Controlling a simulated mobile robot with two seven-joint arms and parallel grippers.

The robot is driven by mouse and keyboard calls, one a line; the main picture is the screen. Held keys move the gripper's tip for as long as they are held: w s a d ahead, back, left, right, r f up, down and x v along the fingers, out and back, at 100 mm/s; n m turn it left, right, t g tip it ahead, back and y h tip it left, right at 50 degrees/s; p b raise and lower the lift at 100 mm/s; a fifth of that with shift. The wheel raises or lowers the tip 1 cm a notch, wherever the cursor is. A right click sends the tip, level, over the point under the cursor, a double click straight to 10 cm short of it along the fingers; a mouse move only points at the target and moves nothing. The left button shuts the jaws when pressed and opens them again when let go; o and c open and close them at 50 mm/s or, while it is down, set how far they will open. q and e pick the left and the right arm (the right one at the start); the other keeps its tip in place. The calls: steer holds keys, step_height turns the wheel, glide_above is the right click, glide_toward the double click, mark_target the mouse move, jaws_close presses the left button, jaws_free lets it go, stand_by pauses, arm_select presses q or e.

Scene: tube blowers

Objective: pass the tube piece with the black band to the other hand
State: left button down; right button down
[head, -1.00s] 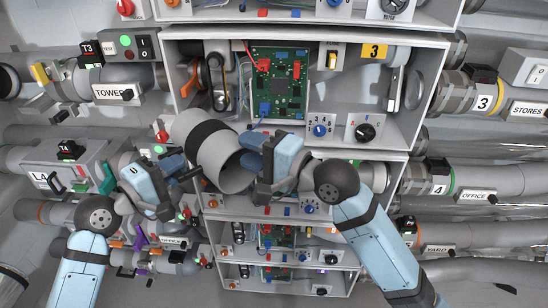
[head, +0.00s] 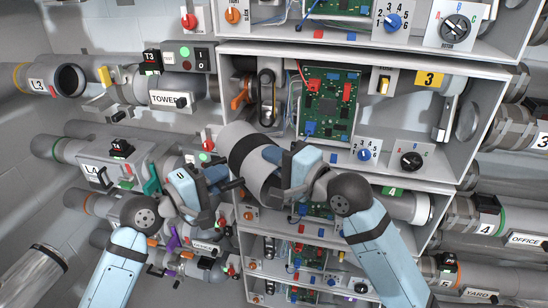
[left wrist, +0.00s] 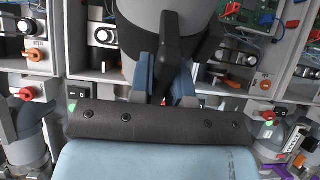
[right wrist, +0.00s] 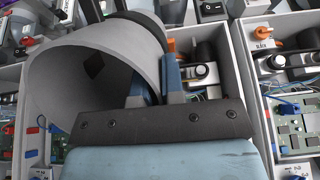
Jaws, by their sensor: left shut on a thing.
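The tube piece (head: 236,141) is a wide grey cylinder with a black band (head: 249,153), held tilted in front of the middle cabinet. My right gripper (head: 285,160) is at the open right end. In the right wrist view its fingers (right wrist: 157,82) straddle the wall of the tube (right wrist: 98,58); whether they clamp it is unclear.
The cabinet shelf (head: 420,170) behind holds a green circuit board (head: 330,103), a blue knob (head: 364,154) and a black knob (head: 411,161). Wall tubes run left and right, with a labelled TOWER tube (head: 190,88) close on the left.

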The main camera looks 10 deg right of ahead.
arm_select(q)
steer(key=c, duration=1)
jaws_free()
steer(key=shift+s+d, duration=0.1)
steer(key=shift+d, duration=0.05)
steer(key=shift+a, duration=0.25)
steer(key=v, duration=1.1)
steer(key=s+a+f+m+t+y, duration=0.1)
steer(key=s+a+f+m+y, duration=0.2)
steer(key=f, duration=0.6)
steer(key=s+f+y, duration=0.3)
steer(key=s+f, duration=0.1)
steer(key=f, duration=0.5)
steer(key=s+a+f+m+t+y, duration=0.1)
steer(key=s+a+f+m+y, duration=0.2)
steer(key=f, duration=0.6)
steer(key=s+f+m+y, duration=0.2)
steer(key=s+f+m, duration=0.1)
steer(key=s+f, duration=0.5)
steer(key=shift+s+a+m+g+y, duration=0.2)
steer(key=shift+s+m+g+y, duration=0.15)
steer(key=shift+s, duration=0.7)
steer(key=shift+f, duration=0.1)
